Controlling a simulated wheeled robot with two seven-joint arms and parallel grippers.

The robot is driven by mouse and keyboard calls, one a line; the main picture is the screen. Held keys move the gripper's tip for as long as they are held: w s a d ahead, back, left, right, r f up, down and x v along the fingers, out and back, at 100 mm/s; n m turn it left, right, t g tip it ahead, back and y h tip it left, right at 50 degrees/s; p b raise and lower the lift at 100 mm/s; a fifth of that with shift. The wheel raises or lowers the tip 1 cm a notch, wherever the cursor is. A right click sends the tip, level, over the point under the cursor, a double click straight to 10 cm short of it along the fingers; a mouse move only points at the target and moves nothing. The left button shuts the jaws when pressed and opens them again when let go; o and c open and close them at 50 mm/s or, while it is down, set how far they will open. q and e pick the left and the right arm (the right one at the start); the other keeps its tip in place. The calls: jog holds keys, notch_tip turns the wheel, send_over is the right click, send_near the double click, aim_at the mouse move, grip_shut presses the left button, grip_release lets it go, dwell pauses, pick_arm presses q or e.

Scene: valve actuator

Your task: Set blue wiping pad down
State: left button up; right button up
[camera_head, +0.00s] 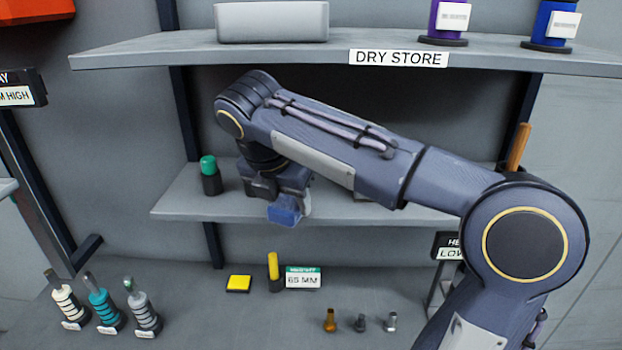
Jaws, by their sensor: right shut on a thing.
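The blue wiping pad (285,211) is at the tip of my right gripper (282,198), near the front edge of the middle shelf (180,206). My right gripper is shut on the pad, and its fingers are partly hidden by the wrist. I cannot tell whether the pad touches the shelf edge or hangs in front of it. My right arm reaches in from the lower right and covers much of the shelf's right half. My left gripper is not in view.
A green-capped dark bottle (209,175) stands on the middle shelf's left. Below are a yellow pad (238,284), a yellow post (273,270), a 65 MM sign (303,278) and several small fittings. The DRY STORE shelf (180,50) overhangs above.

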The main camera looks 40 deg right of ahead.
jog(key=w+d, duration=0.1)
jog(key=d, duration=0.1)
jog(key=w+d, duration=0.2)
jog(key=d, duration=0.1)
jog(key=shift+d, duration=0.35)
jog(key=d, duration=0.1)
jog(key=w+d, duration=0.2)
jog(key=d, duration=0.1)
jog(key=shift+a+f, duration=0.15)
jog(key=shift+f, duration=0.55)
jog(key=shift+s+a, duration=0.15)
jog(key=o, duration=0.9)
jog(key=shift+f, duration=0.1)
jog(key=shift+c, duration=0.2)
